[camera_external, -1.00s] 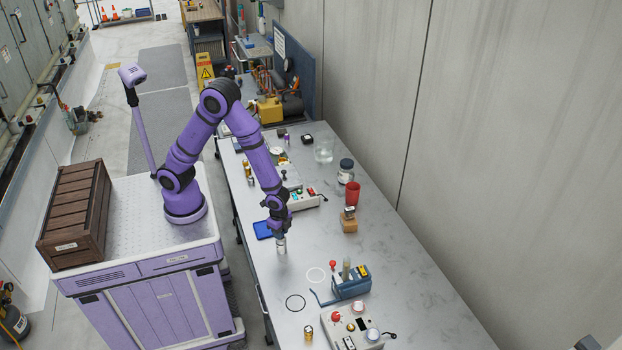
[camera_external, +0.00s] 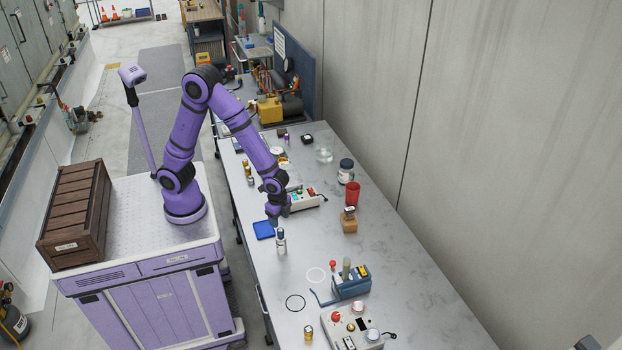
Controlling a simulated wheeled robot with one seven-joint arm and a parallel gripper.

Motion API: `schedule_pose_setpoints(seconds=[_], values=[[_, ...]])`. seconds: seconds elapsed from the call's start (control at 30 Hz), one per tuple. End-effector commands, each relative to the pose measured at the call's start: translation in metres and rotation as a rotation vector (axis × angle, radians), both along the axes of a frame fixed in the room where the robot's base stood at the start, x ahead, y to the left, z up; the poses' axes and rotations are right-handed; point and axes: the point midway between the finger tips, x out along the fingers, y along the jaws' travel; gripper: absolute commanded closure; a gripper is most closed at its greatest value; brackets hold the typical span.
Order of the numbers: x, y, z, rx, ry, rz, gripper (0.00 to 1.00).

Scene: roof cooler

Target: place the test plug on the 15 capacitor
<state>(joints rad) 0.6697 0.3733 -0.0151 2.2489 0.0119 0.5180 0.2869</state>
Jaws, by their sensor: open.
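My gripper (camera_external: 274,213) is open, above the table beside a blue pad. A small upright silver cylinder with a dark, narrower top (camera_external: 281,242) stands on the table just below and to the right of my gripper, apart from it. It may be a capacitor with a plug on top, but it is too small to tell or to read any number. Small gold cylinders stand at the table's left edge (camera_external: 248,170) and near the front (camera_external: 308,332); their markings are also unreadable.
The blue pad (camera_external: 263,230) lies left of the silver cylinder. A blue rack (camera_external: 351,285), a control box (camera_external: 354,328), a red cup (camera_external: 353,193) and a wooden block (camera_external: 348,225) stand to the right. The table's front right is clear.

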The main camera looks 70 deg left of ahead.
Motion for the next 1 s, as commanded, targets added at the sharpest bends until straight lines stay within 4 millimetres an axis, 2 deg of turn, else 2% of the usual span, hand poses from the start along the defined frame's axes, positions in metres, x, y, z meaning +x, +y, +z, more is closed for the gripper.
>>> schedule_pose_setpoints(seconds=[0.03, 0.13, 0.37, 0.47, 0.57, 0.77, 1.0], values=[[0.001, -0.001, 0.011, -0.004, -0.004, 0.0, 0.44], [0.001, 0.0, 0.025, -0.003, -0.003, 0.0, 0.44], [0.001, 0.001, 0.045, -0.002, -0.002, 0.004, 0.44], [0.003, 0.01, 0.057, -0.008, -0.013, 0.028, 0.44], [0.006, 0.03, 0.079, -0.025, -0.037, 0.084, 0.44], [0.003, 0.091, 0.137, -0.067, -0.107, 0.254, 0.44], [-0.022, 0.163, 0.194, -0.115, -0.193, 0.461, 0.44]])
